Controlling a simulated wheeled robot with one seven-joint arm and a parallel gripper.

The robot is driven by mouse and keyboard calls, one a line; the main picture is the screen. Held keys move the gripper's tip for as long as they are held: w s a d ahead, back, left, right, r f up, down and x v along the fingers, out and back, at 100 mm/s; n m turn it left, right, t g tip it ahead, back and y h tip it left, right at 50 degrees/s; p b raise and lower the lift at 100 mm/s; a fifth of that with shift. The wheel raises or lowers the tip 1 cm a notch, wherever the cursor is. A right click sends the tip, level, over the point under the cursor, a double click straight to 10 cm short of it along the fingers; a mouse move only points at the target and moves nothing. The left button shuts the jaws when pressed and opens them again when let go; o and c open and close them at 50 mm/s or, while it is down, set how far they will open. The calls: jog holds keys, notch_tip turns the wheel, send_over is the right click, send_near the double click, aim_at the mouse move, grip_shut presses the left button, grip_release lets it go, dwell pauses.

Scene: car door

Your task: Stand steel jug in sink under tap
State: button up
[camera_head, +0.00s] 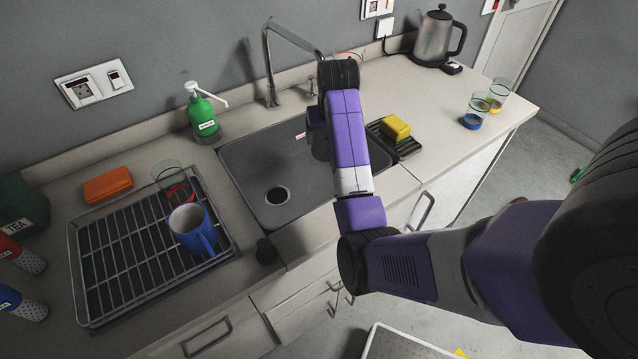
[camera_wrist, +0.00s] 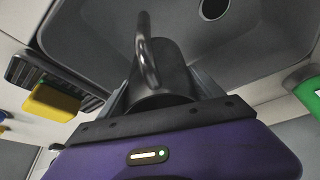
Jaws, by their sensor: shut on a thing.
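The steel jug (camera_wrist: 160,72) is a dark grey cylinder with a curved bar-like handle (camera_wrist: 147,50) in the wrist view. My gripper (camera_wrist: 158,88) is shut on it, with a finger at each side. In the head view my forearm hides most of the jug; a grey part (camera_head: 320,147) shows beside the arm, over the right part of the sink. The dark sink (camera_head: 252,160) has its drain (camera_head: 277,195) left of the gripper. The tap (camera_head: 270,62) rises behind the sink, its spout reaching right toward my wrist. I cannot tell whether the jug touches the sink floor.
A yellow sponge (camera_head: 396,127) lies on a black tray right of the sink. A green soap bottle (camera_head: 202,114) stands at the back left. A drying rack (camera_head: 128,262) with a blue mug (camera_head: 194,229) is on the left. A kettle (camera_head: 437,38) and glasses stand right.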

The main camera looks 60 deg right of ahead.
aim_at(326, 148)
notch_tip(326, 148, down, 5)
jog(key=b, duration=0.3)
jog(key=shift+w, duration=0.15)
notch_tip(326, 148, down, 10)
jog(key=shift+f+p, duration=0.1)
jog(key=shift+p, duration=0.25)
jog(key=o, duration=1.6)
jog(key=shift+f, duration=0.1)
jog(key=shift+o, duration=0.3)
jog(key=shift+r, duration=0.3)
jog(key=v, duration=1.2)
jog(key=shift+f, duration=0.2)
